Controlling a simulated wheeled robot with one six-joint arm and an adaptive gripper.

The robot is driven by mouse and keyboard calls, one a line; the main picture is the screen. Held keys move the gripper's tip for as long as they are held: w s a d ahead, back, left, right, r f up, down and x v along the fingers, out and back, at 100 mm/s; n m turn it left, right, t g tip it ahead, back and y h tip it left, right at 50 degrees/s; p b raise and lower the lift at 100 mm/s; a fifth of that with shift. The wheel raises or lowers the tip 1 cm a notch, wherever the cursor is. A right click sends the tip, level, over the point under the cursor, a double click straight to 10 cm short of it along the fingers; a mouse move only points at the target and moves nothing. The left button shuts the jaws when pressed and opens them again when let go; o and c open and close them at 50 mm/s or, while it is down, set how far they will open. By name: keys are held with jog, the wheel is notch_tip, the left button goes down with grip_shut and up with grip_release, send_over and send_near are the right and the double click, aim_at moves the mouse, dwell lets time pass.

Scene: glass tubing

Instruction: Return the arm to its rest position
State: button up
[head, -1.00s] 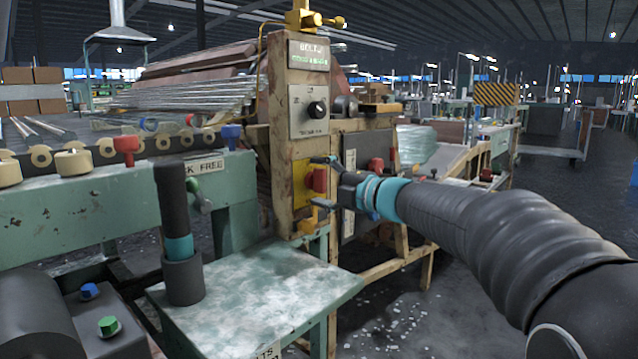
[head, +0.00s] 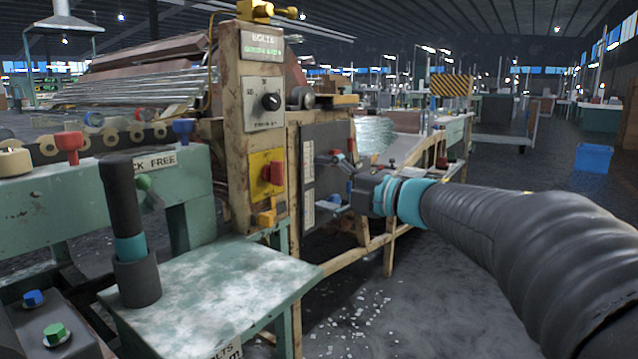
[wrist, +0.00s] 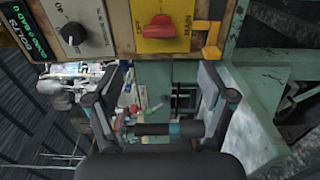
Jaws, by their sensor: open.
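My gripper (head: 337,178) is open and empty in the head view, in front of the dark side panel of the machine's control post. In the wrist view its two fingers (wrist: 158,100) stand wide apart with nothing held between them. The control post (head: 233,130) carries a display, a black knob (head: 271,101) and a yellow plate with a red switch (head: 272,172). In the wrist view the red switch (wrist: 160,27) lies ahead of the fingers, apart from them. My arm reaches in from the right of the head view.
A bench with colored knobs (head: 67,146) runs along the left. A blue bin (head: 592,158) stands far right.

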jog(key=w+d+f+m+t+h, duration=0.4)
jog(key=w+d+m+t+h, duration=0.15)
jog(key=d+m+h, duration=0.35)
jog(key=s+d+f+m+g+h+p, duration=0.1)
jog(key=s+d+f+m+h, duration=0.25)
jog(key=d+m, duration=0.2)
jog(key=s+d+f+m+g+h+p, duration=0.1)
jog(key=s+d+f+m+g+h, duration=0.1)
jog(key=d+f+m+h, duration=0.25)
jog(key=s+f+m+g+p, duration=0.2)
jog(key=s+f+m+g, duration=0.15)
jog(key=s, duration=0.55)
jog(key=s+f+m+g+p, duration=0.1)
jog(key=s+f+m+g, duration=0.2)
jog(key=s+m, duration=0.35)
jog(key=s+a+r+y+p, duration=0.1)
jog(key=s+a+p, duration=0.1)
jog(key=s+a, duration=0.2)
jog(key=s+a+r+g+y+p, duration=0.1)
jog(key=s+a+r+p, duration=0.1)
jog(key=s, duration=0.9)
jog(key=shift+a+r+y+p, duration=0.35)
jog(key=shift+a+p, duration=0.45)
jog(key=shift+a, duration=0.3)
